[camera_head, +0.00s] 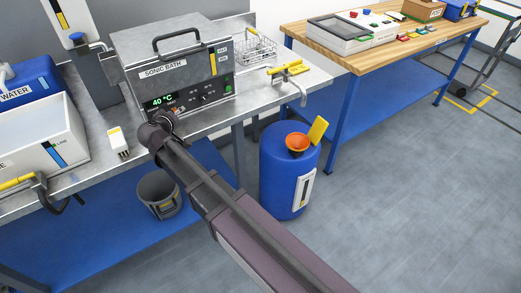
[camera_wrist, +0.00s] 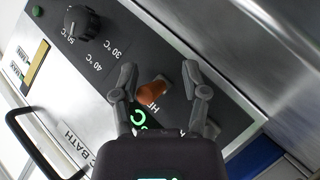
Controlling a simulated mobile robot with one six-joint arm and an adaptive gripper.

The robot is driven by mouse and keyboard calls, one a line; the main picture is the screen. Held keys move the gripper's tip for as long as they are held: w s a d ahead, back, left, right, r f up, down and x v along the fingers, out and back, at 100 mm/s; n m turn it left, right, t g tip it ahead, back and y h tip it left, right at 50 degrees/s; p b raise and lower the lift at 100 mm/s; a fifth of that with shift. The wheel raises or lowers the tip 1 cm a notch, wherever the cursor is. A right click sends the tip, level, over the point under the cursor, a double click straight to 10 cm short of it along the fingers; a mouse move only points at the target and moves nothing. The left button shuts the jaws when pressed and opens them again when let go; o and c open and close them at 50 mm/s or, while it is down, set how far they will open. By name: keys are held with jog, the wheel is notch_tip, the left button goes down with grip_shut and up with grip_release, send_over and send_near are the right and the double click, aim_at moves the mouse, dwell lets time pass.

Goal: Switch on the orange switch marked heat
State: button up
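The sonic bath (camera_head: 165,72) is a grey box on the metal bench, with a dark front panel and a green display (camera_head: 161,101) reading 40 °C. In the wrist view the orange switch (camera_wrist: 152,87) lies on the dark panel between my two fingers, beside a partly hidden white label starting "HE". My gripper (camera_wrist: 160,72) is open, with one finger on each side of the switch and a visible gap to each. Contact in depth cannot be judged. In the head view my gripper (camera_head: 168,122) is at the panel's lower left and partly hides it.
A black knob (camera_wrist: 80,22) with temperature marks and a round green button (camera_wrist: 37,11) are on the same panel. A yellow-handled tap (camera_head: 288,70) is at the right.

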jog(key=shift+f+m+t+b, duration=0.35)
jog(key=shift+t+b, duration=0.25)
jog(key=shift+b, duration=0.2)
jog(key=shift+s+r, duration=0.2)
jog(key=p+v, duration=0.4)
jog(key=v, duration=1)
jog(key=w+d+f+m+g+h, duration=0.1)
jog(key=d+f+g, duration=0.2)
jog(key=d, duration=0.7)
jog(key=w+d+f+m+g+h, duration=0.1)
jog(key=d+f+m+g, duration=0.1)
jog(key=d, duration=0.8)
jog(key=w+d+f+m+g, duration=0.2)
jog(key=d+f+g, duration=0.2)
jog(key=d, duration=0.6)
jog(key=shift+f+h, duration=0.35)
jog(key=shift+h, duration=0.05)
jog(key=shift+w, duration=0.1)
